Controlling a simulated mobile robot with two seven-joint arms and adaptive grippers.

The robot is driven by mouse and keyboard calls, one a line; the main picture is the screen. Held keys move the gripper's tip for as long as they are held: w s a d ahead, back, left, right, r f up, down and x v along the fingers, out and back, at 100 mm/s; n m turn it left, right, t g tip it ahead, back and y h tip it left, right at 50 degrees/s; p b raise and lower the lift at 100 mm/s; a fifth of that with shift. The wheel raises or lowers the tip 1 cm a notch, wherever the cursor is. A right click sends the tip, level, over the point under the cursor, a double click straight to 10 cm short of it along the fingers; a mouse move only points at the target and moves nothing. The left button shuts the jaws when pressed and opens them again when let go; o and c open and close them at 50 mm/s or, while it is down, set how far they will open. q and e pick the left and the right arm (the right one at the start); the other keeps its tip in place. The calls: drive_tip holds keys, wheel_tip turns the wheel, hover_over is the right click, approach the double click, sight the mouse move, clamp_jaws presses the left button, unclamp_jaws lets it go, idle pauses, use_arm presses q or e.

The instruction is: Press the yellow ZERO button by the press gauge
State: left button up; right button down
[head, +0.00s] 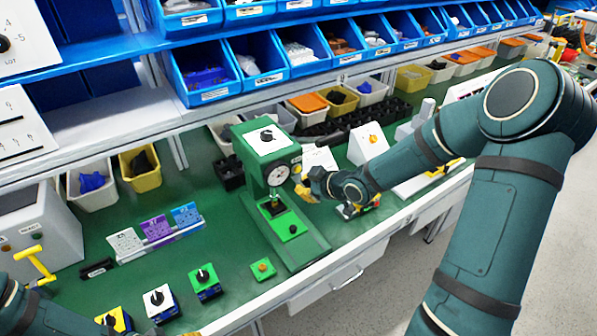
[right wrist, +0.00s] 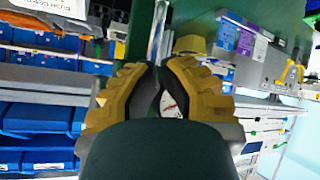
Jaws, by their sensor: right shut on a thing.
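The press is a green stand (head: 262,150) with a round white gauge (head: 279,175) on its side. My right gripper (head: 305,184), with yellow fingers, is just right of the gauge. Its fingers are closed together in the right wrist view (right wrist: 157,70), and what is between them is hidden. Part of the gauge dial (right wrist: 171,103) shows between the fingers there. A small yellow spot shows beside the gauge in the head view; I cannot tell whether it is the ZERO button or a fingertip, nor whether they touch. My left arm enters at the lower left; its gripper is out of view.
Small boxes with knobs (head: 160,300) stand along the front of the green bench. A white box with an orange knob (head: 368,144) is behind my right arm. Blue bins (head: 205,78) fill the shelf above. A yellow lever (head: 36,263) stands at left.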

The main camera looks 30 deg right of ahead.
drive_tip(key=shift+w+a, duration=0.1)
drive_tip(key=shift+w, duration=0.45)
drive_tip(key=shift+w, duration=0.15)
idle(1.0)
drive_tip(key=shift+w, duration=0.25)
drive_tip(key=shift+w, duration=0.4)
idle(0.8)
idle(0.3)
drive_tip(key=shift+s, duration=0.85)
drive_tip(key=shift+s+d+p, duration=0.2)
drive_tip(key=shift+s+p, duration=0.25)
drive_tip(key=shift+s, duration=2.05)
